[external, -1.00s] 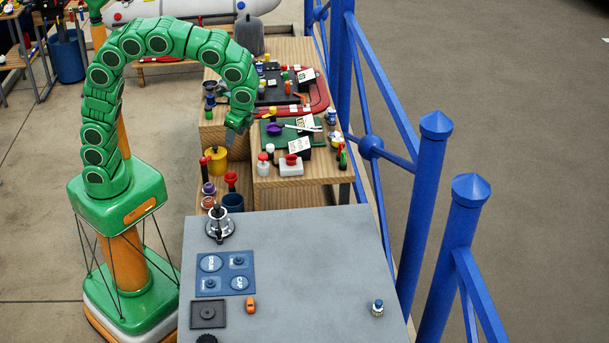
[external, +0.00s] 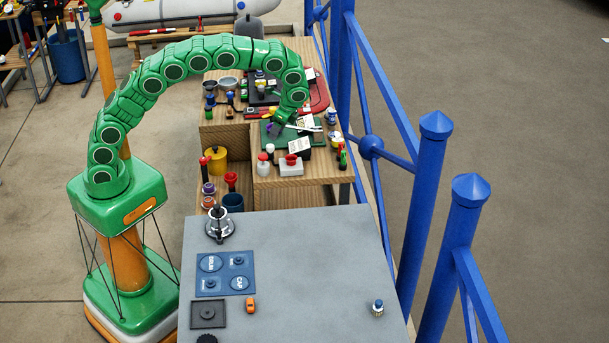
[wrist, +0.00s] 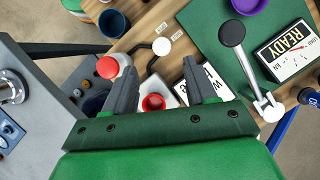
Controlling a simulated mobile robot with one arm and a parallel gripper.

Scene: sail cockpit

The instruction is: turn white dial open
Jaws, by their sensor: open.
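A small round white dial (wrist: 162,46) shows in the wrist view, on the wooden bench beside small white labels. A white round top (external: 270,149) in the external view looks like the same dial. My gripper (wrist: 159,70) is open and empty, its two grey fingers apart. The dial lies beyond the fingertips in the wrist view, between their lines. In the external view my gripper (external: 278,128) hangs over the green mat near the dial. No contact with the dial is visible.
A red-topped white jar (wrist: 107,68) is near the left finger. A red cup (wrist: 152,102) shows between the fingers. A lever with a dark round end (wrist: 231,33) and a READY sign (wrist: 290,50) lie to the right. Blue railings (external: 372,146) run along the bench's right side.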

